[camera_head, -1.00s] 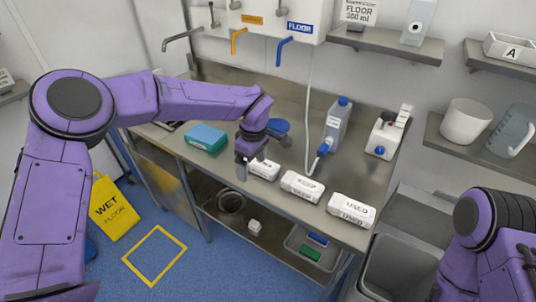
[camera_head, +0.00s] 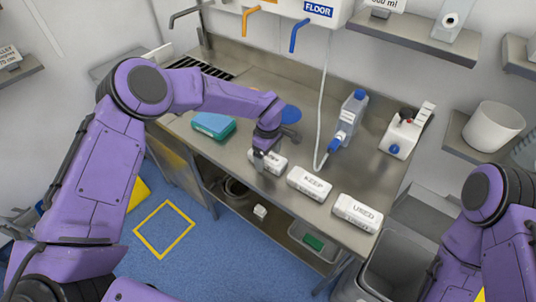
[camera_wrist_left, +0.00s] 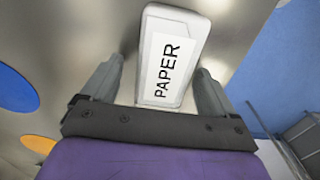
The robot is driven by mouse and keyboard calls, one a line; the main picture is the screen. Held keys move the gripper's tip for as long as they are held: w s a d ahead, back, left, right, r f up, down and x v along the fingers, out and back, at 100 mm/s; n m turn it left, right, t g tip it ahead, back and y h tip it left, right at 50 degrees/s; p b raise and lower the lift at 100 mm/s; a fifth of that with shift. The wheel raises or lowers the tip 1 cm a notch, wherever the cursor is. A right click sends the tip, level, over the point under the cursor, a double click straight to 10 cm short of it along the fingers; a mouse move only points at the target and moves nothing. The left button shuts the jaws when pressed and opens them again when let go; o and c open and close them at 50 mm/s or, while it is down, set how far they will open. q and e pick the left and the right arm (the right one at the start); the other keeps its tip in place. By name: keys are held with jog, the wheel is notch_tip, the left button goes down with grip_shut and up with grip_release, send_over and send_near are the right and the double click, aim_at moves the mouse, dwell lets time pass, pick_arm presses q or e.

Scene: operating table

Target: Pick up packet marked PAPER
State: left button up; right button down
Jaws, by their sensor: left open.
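The white packet marked PAPER (camera_wrist_left: 168,60) lies on the steel counter, its label facing up in the left wrist view. In the head view the packet (camera_head: 275,163) is partly hidden by my left gripper (camera_head: 259,163). In the left wrist view my left gripper (camera_wrist_left: 160,85) is open, with one finger on each side of the packet's near end. I cannot tell whether the fingers touch it. My right arm shows at the right edge of the head view, but its gripper is out of frame.
Packets marked KEEP (camera_head: 309,184) and USED (camera_head: 357,213) lie to the right along the front of the counter (camera_head: 290,215). A teal box (camera_head: 213,125) lies left. A blue-capped bottle (camera_head: 352,112) and a white dispenser (camera_head: 406,130) stand behind. A grey bin (camera_head: 397,268) is below right.

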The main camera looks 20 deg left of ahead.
pick_arm(q)
jog(key=shift+a+f, duration=0.1)
jog(key=shift+f, duration=0.1)
jog(key=shift+s, duration=0.2)
jog(key=shift+w, duration=0.1)
jog(key=c, duration=1.1)
